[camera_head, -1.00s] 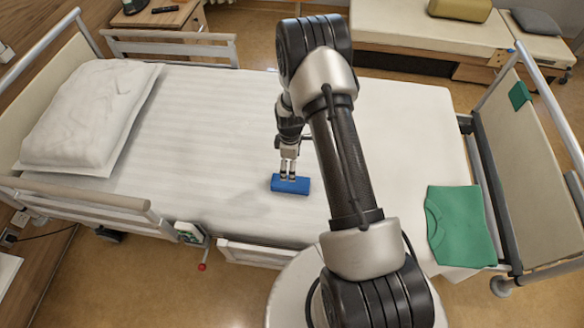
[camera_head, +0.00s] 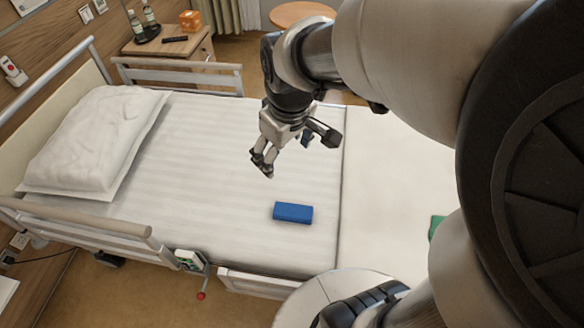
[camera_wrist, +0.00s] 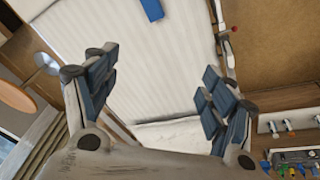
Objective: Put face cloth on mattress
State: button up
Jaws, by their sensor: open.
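The face cloth is a folded blue block (camera_head: 293,213) lying flat on the white mattress (camera_head: 215,190), near its front side. It also shows at the top edge of the wrist view (camera_wrist: 152,9), partly cut off. My gripper (camera_head: 262,163) is above the mattress, up and to the left of the cloth in the head view, apart from it. In the wrist view its two blue-padded fingers (camera_wrist: 155,90) are spread wide with nothing between them.
A white pillow (camera_head: 95,140) lies at the left end of the bed. Side rails (camera_head: 180,75) edge the bed. A bedside table (camera_head: 168,42) with bottles and an orange box stands behind. A green folded garment (camera_head: 436,227) is mostly hidden by my arm.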

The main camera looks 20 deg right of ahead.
jog(key=s+a+r+m, duration=0.1)
jog(key=s+r+m, duration=0.1)
jog(key=s, duration=0.5)
jog(key=s+a+r+m+t, duration=0.1)
jog(key=s+r+m, duration=0.1)
jog(key=s, duration=0.6)
jog(key=shift+a+r+t, duration=0.3)
jog(key=shift+a+r, duration=0.1)
jog(key=shift+r, duration=0.1)
